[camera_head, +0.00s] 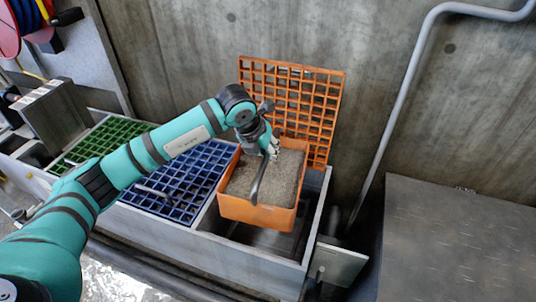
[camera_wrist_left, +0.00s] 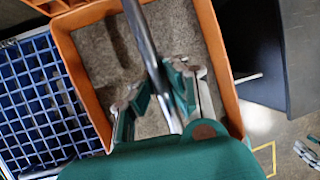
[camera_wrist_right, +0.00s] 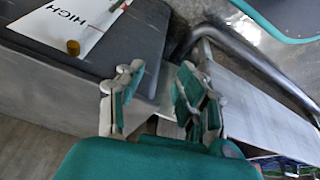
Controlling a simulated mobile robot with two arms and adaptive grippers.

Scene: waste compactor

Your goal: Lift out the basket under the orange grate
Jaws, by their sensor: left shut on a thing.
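The orange basket (camera_head: 257,215) is full of grey-brown grit and hangs over the open bay (camera_head: 268,238) at the right end of the trough. Its bottom edge shows above the dark bay. The orange grate (camera_head: 325,95) stands raised against the wall behind it. My left gripper (camera_head: 270,150) is shut on the basket's grey bar handle (camera_head: 259,182). The left wrist view shows the handle (camera_wrist_left: 146,45) between the fingers, with the orange rim (camera_wrist_left: 88,85) around the grit. My right gripper (camera_wrist_right: 158,75) is open and empty, seen only in its wrist view.
A blue grate (camera_head: 185,185) and a green grate (camera_head: 105,145) cover the bays to the left. A grey pipe (camera_head: 400,110) runs down the wall at right, beside a dark metal box (camera_head: 460,240). In the right wrist view, a metal tube (camera_wrist_right: 255,58) lies close to the right gripper.

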